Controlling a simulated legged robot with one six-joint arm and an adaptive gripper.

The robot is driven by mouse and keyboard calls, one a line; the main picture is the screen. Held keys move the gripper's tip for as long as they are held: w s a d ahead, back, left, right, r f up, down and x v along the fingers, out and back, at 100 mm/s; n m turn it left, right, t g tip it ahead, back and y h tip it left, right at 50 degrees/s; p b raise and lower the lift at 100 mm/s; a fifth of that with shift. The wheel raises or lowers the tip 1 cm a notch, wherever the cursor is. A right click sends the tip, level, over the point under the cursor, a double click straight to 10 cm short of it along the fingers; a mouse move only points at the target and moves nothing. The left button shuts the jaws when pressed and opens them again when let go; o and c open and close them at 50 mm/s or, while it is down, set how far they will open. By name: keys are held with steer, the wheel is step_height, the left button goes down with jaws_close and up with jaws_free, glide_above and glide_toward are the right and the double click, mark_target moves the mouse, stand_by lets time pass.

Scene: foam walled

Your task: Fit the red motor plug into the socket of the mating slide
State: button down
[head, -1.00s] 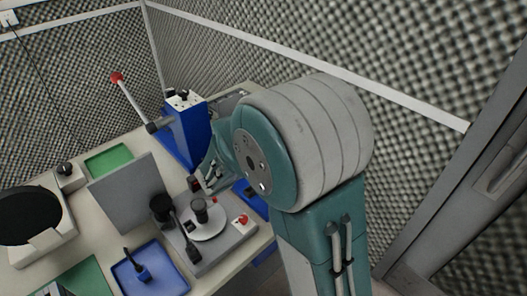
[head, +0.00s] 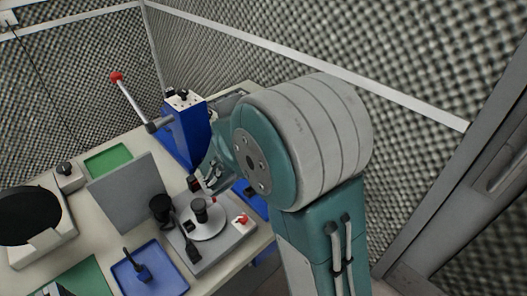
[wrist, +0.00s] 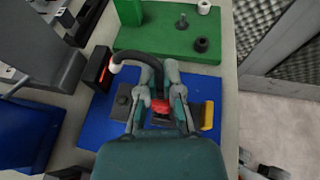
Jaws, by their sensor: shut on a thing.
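In the wrist view the red motor plug (wrist: 161,106) is between the fingertips of my gripper (wrist: 160,98), which is shut on it. A thick black cable (wrist: 130,56) arches over the fingers from the upper left. Below the plug is a blue base plate (wrist: 85,130) with a grey block (wrist: 122,102) to the left and a yellow part (wrist: 208,115) to the right. My gripper and the plug hide most of the mating slide and its socket, so I cannot tell whether they touch. In the head view my gripper (head: 212,183) is small and partly hidden by my arm.
A black box with a red light (wrist: 98,68) stands left of the gripper. A green board (wrist: 150,38) with a peg and rings lies beyond. In the head view a blue lever press (head: 184,135) stands behind, and a grey fixture (head: 215,245) with a red knob is in front.

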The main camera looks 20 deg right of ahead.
steer(key=shift+f, duration=1.25)
steer(key=c, duration=0.7)
jaws_free()
steer(key=v, duration=1.2)
steer(key=shift+f, duration=0.1)
